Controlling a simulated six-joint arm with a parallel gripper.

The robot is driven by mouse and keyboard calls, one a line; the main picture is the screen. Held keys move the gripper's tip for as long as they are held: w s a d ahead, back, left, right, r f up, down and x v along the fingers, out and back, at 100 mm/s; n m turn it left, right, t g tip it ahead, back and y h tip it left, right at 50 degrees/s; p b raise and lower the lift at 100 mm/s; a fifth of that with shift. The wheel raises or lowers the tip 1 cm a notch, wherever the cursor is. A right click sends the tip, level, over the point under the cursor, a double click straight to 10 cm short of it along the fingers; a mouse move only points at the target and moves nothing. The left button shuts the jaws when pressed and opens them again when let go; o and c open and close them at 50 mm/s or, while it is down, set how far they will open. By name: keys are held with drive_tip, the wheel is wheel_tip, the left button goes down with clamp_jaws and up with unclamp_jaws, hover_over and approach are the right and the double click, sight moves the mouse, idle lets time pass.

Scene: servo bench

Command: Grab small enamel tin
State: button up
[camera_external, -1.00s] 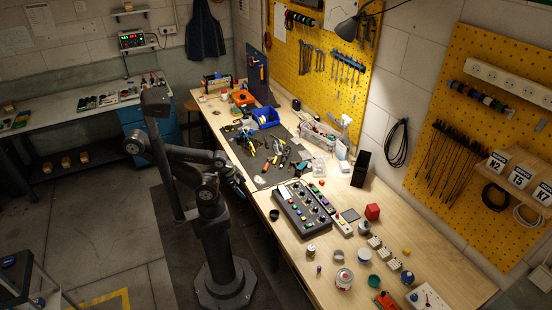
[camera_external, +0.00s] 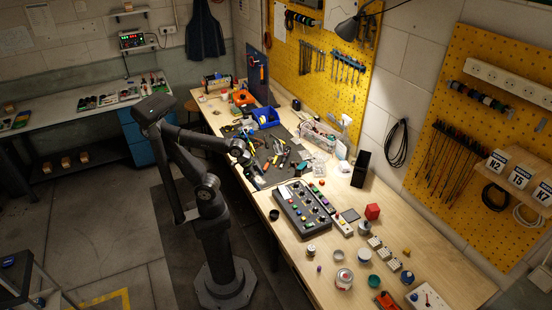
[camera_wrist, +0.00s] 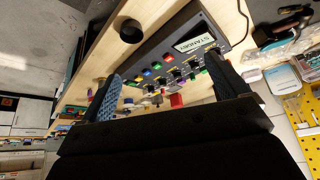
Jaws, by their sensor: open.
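Several small round containers stand on the wooden bench in the external view. One is a white tin with red marking (camera_external: 344,278), and a smaller pale can (camera_external: 311,249) stands to its upper left. A white round container (camera_external: 363,255) is to its upper right. I cannot tell for sure which is the small enamel tin. My gripper (camera_external: 257,181) is above the bench's near edge by the dark mat, well away from these. In the wrist view my gripper (camera_wrist: 168,72) has its two fingers apart, with nothing held between them.
A control box with coloured buttons (camera_external: 304,210) lies between my gripper and the tins; it fills the wrist view's middle (camera_wrist: 165,65). A dark cup (camera_external: 274,214) stands at its left. Tools cover the dark mat (camera_external: 262,174).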

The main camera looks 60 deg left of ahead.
drive_tip(key=w+d+r+m+g, duration=0.1)
drive_tip(key=w+d+r, duration=0.25)
drive_tip(key=d, duration=0.35)
drive_tip(key=w+d+r+m, duration=0.1)
drive_tip(key=w+d+r, duration=0.2)
drive_tip(key=w+d, duration=0.35)
drive_tip(key=m+g+h, duration=0.1)
drive_tip(key=m+g, duration=0.1)
drive_tip(key=m, duration=0.3)
hover_over(346, 281)
drive_tip(key=s+a, duration=0.2)
drive_tip(key=a, duration=0.5)
wheel_tip(346, 281, down, 7)
drive_tip(key=x, duration=1)
drive_tip(key=shift+w+d+f, duration=0.1)
drive_tip(key=shift+w+d, duration=0.1)
drive_tip(key=shift+d, duration=0.1)
drive_tip(key=shift+w+x, duration=0.25)
drive_tip(key=shift+x, duration=1.4)
drive_tip(key=shift+w+x, duration=0.2)
drive_tip(key=shift+x, duration=1.5)
drive_tip(key=shift+a, duration=0.1)
drive_tip(key=shift+c, duration=0.4)
drive_tip(key=c, duration=1.2)
